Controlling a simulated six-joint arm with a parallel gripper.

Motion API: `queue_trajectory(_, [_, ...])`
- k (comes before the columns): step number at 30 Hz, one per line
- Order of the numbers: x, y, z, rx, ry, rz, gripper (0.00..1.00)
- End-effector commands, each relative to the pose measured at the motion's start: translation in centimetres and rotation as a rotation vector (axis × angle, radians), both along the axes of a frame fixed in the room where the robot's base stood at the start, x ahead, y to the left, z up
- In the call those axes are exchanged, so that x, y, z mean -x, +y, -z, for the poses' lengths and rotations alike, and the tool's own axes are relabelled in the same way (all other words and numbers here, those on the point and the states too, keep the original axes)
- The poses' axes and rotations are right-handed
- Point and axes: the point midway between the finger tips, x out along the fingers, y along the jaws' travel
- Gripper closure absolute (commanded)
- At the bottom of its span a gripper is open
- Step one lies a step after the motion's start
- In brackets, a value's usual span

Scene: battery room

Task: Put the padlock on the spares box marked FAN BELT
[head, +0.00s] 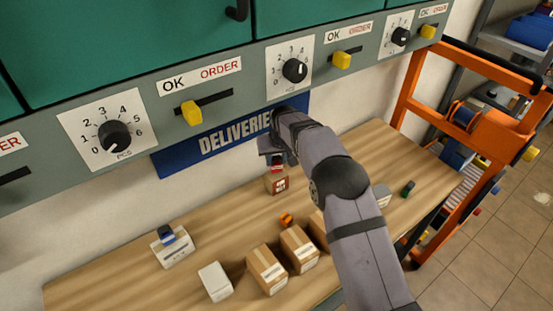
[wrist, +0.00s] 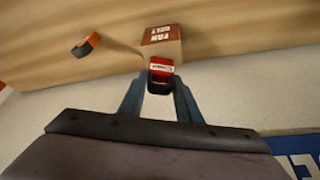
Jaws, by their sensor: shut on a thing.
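My gripper (wrist: 158,100) is shut on a small red and black block with a white label, which looks like the padlock (wrist: 161,66). The padlock shows as a red patch under my gripper in the head view (head: 277,169). The FAN BELT box (wrist: 157,36) is a small brown carton with a red label, right by the padlock in the wrist view. In the head view the box (head: 277,184) stands on the bench just below my gripper. The padlock overlaps the box's edge in the wrist view; I cannot tell whether they touch.
A small orange and black object (head: 287,220) lies on the wooden bench (head: 215,222) near the box. Brown cartons (head: 267,270) and a white box (head: 215,281) stand at the front. A blue item sits on another white box (head: 174,253). The DELIVERIES sign (head: 228,138) is behind.

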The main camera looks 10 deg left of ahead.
Motion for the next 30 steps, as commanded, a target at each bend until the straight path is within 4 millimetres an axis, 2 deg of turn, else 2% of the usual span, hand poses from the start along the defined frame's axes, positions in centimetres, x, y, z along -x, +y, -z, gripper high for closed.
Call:
queue_trajectory(4, [0.0,0.0,0.8,0.0,-0.001,0.0,0.94])
queue_trajectory(16, [0.0,0.0,1.3,0.0,-0.001,0.0,0.94])
queue_trajectory(17, [0.0,0.0,1.3,0.0,0.0,0.0,0.65])
queue_trajectory(18, [0.0,0.0,1.3,0.0,0.0,0.0,0.55])
queue_trajectory(19, [0.0,0.0,1.3,0.0,0.0,0.0,0.51])
queue_trajectory(30, [0.0,0.0,0.9,0.0,-0.001,0.0,0.51])
